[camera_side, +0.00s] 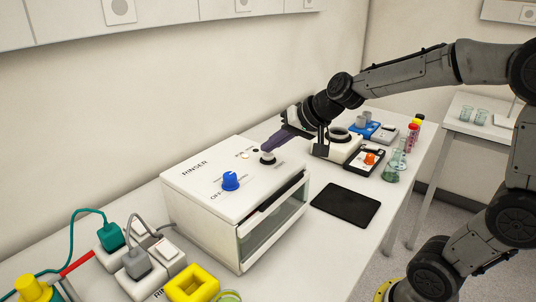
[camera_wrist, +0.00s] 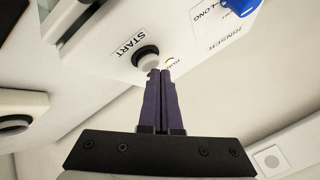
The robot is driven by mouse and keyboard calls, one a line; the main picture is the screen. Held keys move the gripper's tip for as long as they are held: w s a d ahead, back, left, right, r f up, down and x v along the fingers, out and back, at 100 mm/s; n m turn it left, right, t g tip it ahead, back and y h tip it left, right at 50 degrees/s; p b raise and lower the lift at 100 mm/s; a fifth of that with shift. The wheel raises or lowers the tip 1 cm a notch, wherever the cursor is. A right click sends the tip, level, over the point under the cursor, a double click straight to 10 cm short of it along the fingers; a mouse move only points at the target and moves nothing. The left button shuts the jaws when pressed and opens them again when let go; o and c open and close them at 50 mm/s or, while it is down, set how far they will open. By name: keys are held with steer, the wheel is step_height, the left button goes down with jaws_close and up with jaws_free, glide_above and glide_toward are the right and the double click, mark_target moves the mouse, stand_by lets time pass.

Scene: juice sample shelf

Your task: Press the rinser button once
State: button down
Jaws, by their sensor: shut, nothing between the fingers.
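The rinser (camera_side: 215,170) is a white box with a clear front, standing on the bench at the middle of the side view. Its top carries a blue knob (camera_side: 230,181) and a black round button on a pale collar (camera_side: 267,157). In the wrist view the button (camera_wrist: 146,55) sits beside the printed word START. My gripper (camera_side: 268,148) has purple fingers, shut and empty. In the wrist view its fingertips (camera_wrist: 160,72) are right at the button's edge. I cannot tell whether they touch it or whether the button is pressed down.
A black tablet (camera_side: 346,203) lies right of the rinser. Behind it stand a white device (camera_side: 338,148), a flask (camera_side: 391,172) and small bottles. Plugs (camera_side: 135,265) with cables and a yellow block (camera_side: 192,284) are at the front left. The wall is close behind the rinser.

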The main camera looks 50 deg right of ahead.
mark_target(272, 156)
steer(key=shift+r, duration=0.5)
steer(key=shift+r, duration=2.5)
steer(key=s+a+n, duration=0.4)
steer(key=s+a, duration=0.2)
steer(key=s, duration=0.6)
steer(key=s+d+f+n+g+h, duration=0.1)
steer(key=s+d+f+n+g, duration=0.1)
steer(key=s+f, duration=0.7)
steer(key=s+n+g, duration=0.1)
steer(key=s, duration=0.2)
steer(key=shift+n+g, duration=0.3)
steer(key=shift+n, duration=0.1)
